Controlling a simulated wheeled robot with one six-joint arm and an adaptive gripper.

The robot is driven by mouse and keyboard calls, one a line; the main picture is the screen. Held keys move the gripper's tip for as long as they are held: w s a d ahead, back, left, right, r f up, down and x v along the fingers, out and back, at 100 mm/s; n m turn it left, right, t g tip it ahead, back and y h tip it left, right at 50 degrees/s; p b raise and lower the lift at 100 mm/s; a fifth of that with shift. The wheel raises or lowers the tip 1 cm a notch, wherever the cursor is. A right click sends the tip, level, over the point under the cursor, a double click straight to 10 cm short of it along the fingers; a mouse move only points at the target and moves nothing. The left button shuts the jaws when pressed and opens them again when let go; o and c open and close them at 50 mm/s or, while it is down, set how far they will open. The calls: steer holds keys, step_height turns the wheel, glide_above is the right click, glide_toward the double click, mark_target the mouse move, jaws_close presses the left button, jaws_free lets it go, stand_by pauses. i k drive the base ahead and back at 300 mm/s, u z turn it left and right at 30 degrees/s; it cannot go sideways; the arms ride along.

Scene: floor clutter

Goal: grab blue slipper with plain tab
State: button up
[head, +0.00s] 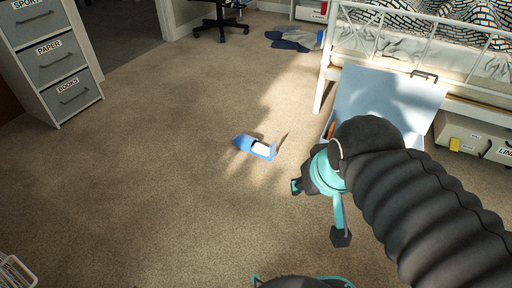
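A blue slipper (243,143) with a pale insole lies on the carpet near the middle of the head view. A small blue piece stands up at its right end; any marking on this tab is too small to make out. My gripper (319,212) is to the right of the slipper and nearer to me, apart from it. Its two teal fingers with dark tips are spread wide, and I see nothing between them.
An open light-blue case (385,95) stands behind my arm, beside the white bed frame (319,95). A drawer unit (55,65) is at the far left, a white wire basket (14,272) at the bottom left. Dark-blue clothing (292,40) lies at the back. Carpet left of the slipper is clear.

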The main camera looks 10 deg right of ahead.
mark_target(251, 145)
steer(key=z, duration=0.5)
steer(key=i, duration=1.1)
